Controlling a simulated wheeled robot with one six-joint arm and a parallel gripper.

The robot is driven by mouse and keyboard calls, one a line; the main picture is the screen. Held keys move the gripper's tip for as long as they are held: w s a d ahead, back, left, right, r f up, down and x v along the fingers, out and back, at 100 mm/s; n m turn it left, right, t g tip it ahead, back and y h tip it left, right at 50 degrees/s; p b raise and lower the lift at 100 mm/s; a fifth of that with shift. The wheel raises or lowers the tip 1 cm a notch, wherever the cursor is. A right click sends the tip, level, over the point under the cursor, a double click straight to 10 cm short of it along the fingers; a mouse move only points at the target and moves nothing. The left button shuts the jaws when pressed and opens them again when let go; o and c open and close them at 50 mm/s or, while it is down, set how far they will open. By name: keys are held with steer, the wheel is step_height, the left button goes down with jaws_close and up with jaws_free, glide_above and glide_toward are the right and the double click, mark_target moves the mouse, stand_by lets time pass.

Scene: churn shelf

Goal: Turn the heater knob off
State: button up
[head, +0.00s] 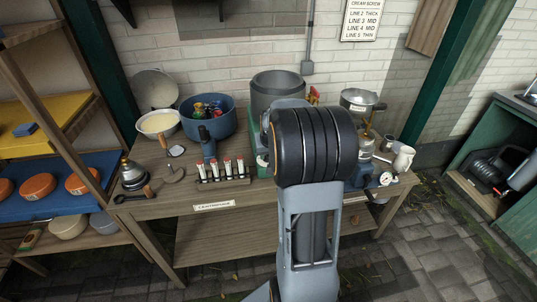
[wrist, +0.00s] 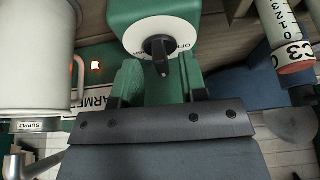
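The heater knob (wrist: 158,50) is black with a pointer bar and sits on a round white dial (wrist: 132,40) on a green housing (wrist: 150,9). In the wrist view the bar points down the picture, slightly right; partly legible lettering, seemingly "OFF", is at the dial's right. I cannot tell whether a finger touches the dial. In the head view my arm hides the knob and gripper; part of the green housing (head: 259,135) shows.
A small orange light (wrist: 96,66) glows beside a partly covered label ending in "ARMER". A tube rack (head: 223,180), blue bowl (head: 222,127) and grey pot (head: 277,88) crowd the bench (head: 160,208).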

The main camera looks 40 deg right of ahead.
steer(key=shift+w+d+f, duration=0.1)
steer(key=shift+w+f, duration=0.1)
steer(key=shift+f, duration=0.45)
jaws_close()
